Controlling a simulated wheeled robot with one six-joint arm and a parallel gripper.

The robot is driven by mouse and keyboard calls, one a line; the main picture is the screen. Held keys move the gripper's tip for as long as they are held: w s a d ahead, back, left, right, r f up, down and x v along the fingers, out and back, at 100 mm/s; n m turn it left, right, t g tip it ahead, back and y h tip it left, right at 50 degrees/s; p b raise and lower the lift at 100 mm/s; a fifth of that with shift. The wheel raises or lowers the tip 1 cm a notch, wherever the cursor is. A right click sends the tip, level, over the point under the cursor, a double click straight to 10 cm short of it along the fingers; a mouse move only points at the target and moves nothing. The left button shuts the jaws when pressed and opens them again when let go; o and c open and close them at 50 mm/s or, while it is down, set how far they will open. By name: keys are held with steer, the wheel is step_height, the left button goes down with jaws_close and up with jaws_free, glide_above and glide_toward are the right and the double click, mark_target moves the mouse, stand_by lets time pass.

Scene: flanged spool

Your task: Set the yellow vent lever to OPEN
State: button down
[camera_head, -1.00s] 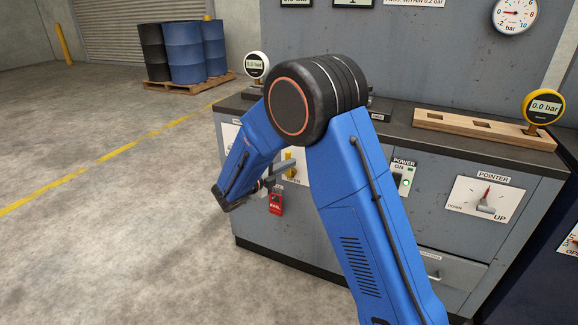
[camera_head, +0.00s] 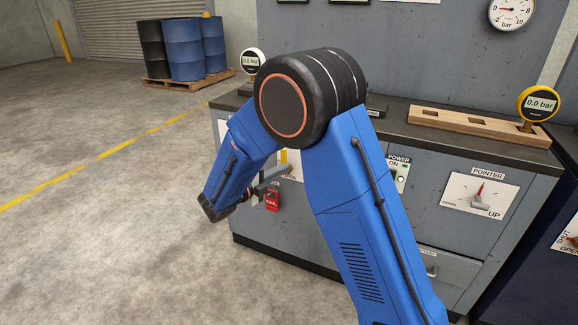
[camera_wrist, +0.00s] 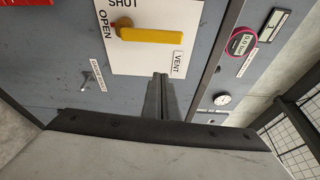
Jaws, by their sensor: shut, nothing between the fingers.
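The yellow vent lever (camera_wrist: 155,36) is on a white plate (camera_wrist: 140,62) in the wrist view. Its pivot is at its left end, and its handle reaches right, roughly level in that picture. OPEN is printed left of the pivot, SHUT above it, and a VENT label sits at the lower right. My gripper (camera_wrist: 161,78) is shut and empty, its fingertips below the handle in the picture, apart from it. In the head view, my gripper (camera_head: 284,170) is in front of the lower part of the lever (camera_head: 283,156), with my arm covering much of the plate.
A red FAIL tag (camera_head: 272,200) hangs close to my gripper in the head view. A power switch (camera_head: 401,175) and a pointer lever panel (camera_head: 480,193) are further right on the cabinet. A wooden rack (camera_head: 470,125) lies on the worktop. Floor to the left is free.

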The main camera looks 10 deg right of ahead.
steer(key=shift+v, duration=1.9)
steer(key=shift+f, duration=0.1)
steer(key=s+d+r+m+g+y, duration=0.2)
steer(key=s+d+r+m+g, duration=0.15)
steer(key=s+d+m, duration=0.6)
steer(key=s+d+r+m+g+y, duration=0.25)
steer(key=s+d+m+g, duration=0.25)
steer(key=s+d+m, duration=0.5)
steer(key=s+m+t+y, duration=0.3)
steer(key=s+m+y, duration=0.7)
steer(key=s+m, duration=1)
steer(key=shift+a+f+m, duration=0.25)
steer(key=shift+m, duration=1)
